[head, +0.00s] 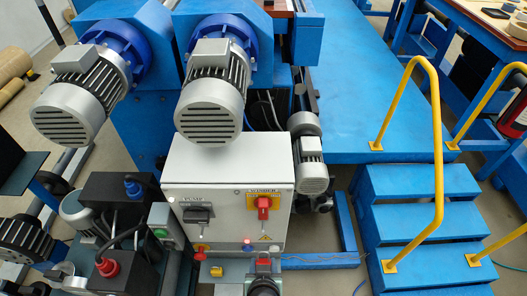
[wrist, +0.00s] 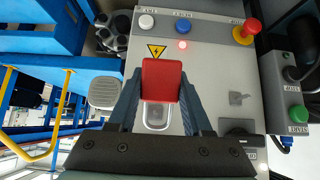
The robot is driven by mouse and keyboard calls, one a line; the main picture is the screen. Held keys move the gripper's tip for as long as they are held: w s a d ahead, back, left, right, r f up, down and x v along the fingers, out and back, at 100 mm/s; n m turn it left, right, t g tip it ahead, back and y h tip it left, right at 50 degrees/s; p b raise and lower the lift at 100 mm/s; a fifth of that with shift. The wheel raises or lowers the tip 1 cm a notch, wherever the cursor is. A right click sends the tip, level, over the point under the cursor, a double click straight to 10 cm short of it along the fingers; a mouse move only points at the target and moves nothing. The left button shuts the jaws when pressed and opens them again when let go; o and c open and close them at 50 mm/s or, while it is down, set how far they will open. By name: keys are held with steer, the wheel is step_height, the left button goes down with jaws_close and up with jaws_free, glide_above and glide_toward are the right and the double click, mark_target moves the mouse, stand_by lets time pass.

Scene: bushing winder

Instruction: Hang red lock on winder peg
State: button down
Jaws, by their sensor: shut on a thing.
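The red lock (wrist: 162,80) is between the two fingers of my gripper (wrist: 161,88) in the wrist view. Its silver shackle (wrist: 156,118) points toward the bottom of that picture. In the head view my gripper (head: 264,265) is low in front of the grey control box (head: 225,165), with a bit of red at its tip. The winder switch (head: 264,204) is a red knob on a yellow plate, above my gripper in the head view. In the wrist view the lock and fingers hide that part of the box. The lock appears apart from the box.
The pump switch (head: 197,213) is left of the winder switch. A small grey metal piece (wrist: 238,98) sits near it. A red mushroom button (wrist: 250,30), blue button (wrist: 183,28) and white button (wrist: 146,22) protrude along the box's lower edge. A motor (head: 311,160) flanks its right side.

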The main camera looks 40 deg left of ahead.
steer(key=w+a+f+b, duration=0.1)
steer(key=w+a+b, duration=0.3)
steer(key=w+a, duration=0.1)
steer(key=shift+w+f+b, duration=0.25)
steer(key=shift+w+b, duration=0.15)
steer(key=shift+w, duration=0.5)
steer(key=shift+a, duration=0.1)
stand_by(0.7)
steer(key=shift+c, duration=1.2)
jaws_free()
